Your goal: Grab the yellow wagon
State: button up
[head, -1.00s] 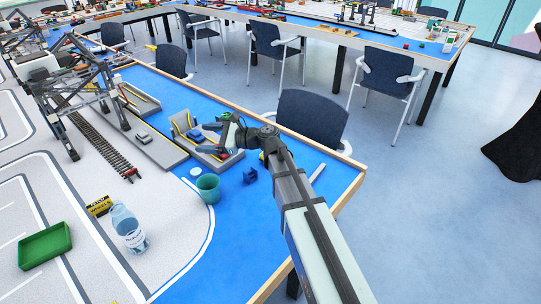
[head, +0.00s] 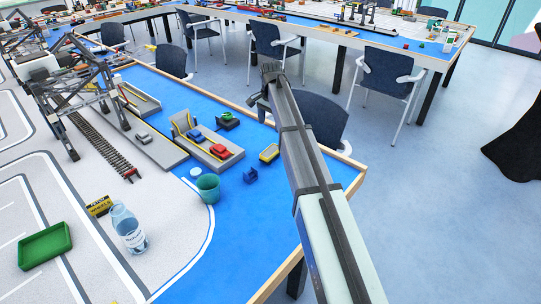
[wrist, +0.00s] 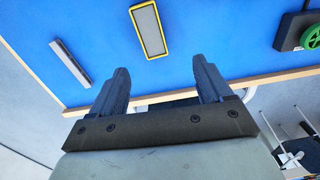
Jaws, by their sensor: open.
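The yellow wagon (head: 269,153), a small box with yellow sides and a grey inside, sits on the blue tabletop near its wooden edge. It also shows in the wrist view (wrist: 149,30), at the top middle, beyond the fingertips. My gripper (wrist: 160,68) is open and empty, its two dark fingers spread wide. The wagon is apart from the fingers and not between them.
A dark block with a green wheel (wrist: 312,38) lies right of the wagon in the wrist view, and a grey bar (wrist: 70,62) left. In the head view, a blue piece (head: 250,175), a teal cup (head: 208,187) and a grey ramp with a red car (head: 220,151) are near.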

aim_at(270, 151)
jog(key=shift+n+g, duration=0.3)
jog(key=shift+n, duration=0.2)
jog(key=f, duration=0.5)
jog(key=s+f, duration=0.1)
jog(key=f, duration=0.2)
jog(key=shift+d+f, duration=0.1)
jog(key=shift+f, duration=0.2)
jog(key=shift+s+f, duration=0.15)
jog(key=shift+f, duration=2.5)
jog(key=shift+c, duration=0.4)
jog(key=c, duration=1)
